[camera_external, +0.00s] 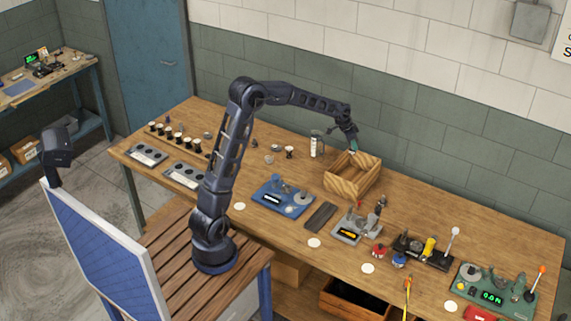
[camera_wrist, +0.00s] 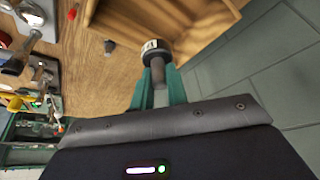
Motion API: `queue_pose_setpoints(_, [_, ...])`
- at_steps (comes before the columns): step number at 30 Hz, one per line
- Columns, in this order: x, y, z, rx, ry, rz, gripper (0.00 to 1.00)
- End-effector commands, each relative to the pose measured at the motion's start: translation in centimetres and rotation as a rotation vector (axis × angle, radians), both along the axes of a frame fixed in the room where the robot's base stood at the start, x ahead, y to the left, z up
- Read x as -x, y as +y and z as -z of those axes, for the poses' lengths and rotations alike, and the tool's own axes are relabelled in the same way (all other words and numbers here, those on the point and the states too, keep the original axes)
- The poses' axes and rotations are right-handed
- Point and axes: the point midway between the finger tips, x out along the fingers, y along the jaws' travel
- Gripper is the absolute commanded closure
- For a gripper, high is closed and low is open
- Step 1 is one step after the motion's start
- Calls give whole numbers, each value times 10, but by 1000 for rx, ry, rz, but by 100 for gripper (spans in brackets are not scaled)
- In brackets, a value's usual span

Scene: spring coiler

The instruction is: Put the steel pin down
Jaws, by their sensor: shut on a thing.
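The steel pin (camera_wrist: 156,50) shows in the wrist view as a dark grey cylinder with a wider head and a pale mark on its end. My gripper (camera_wrist: 158,80) is shut on it with its teal fingers, and part of the shank shows between them. In the external view my gripper (camera_external: 352,147) is over the far left rim of an open wooden box (camera_external: 342,188); the pin is too small to make out there. In the wrist view the pin's head overlaps the edge of the wooden box (camera_wrist: 207,42). I cannot tell whether they touch.
The wooden workbench (camera_external: 315,270) holds a blue device (camera_external: 283,198), a grey device (camera_external: 356,230) and a green device (camera_external: 490,295). A clear cylinder (camera_external: 316,145) stands left of the box. The tiled wall rises behind.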

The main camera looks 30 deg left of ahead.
Motion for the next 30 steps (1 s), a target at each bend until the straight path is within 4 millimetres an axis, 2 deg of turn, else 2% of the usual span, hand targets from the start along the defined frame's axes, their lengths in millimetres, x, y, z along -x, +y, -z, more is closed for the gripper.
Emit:
queue_pose_setpoints(5, [0,-2,23,0,2,-1,100])
queue_pose_setpoints(21, [0,-1,136,-1,3,-1,100])
queue_pose_setpoints(24, [0,-1,149,0,2,-1,100])
queue_pose_setpoints(30, [0,-2,159,0,0,-1,100])
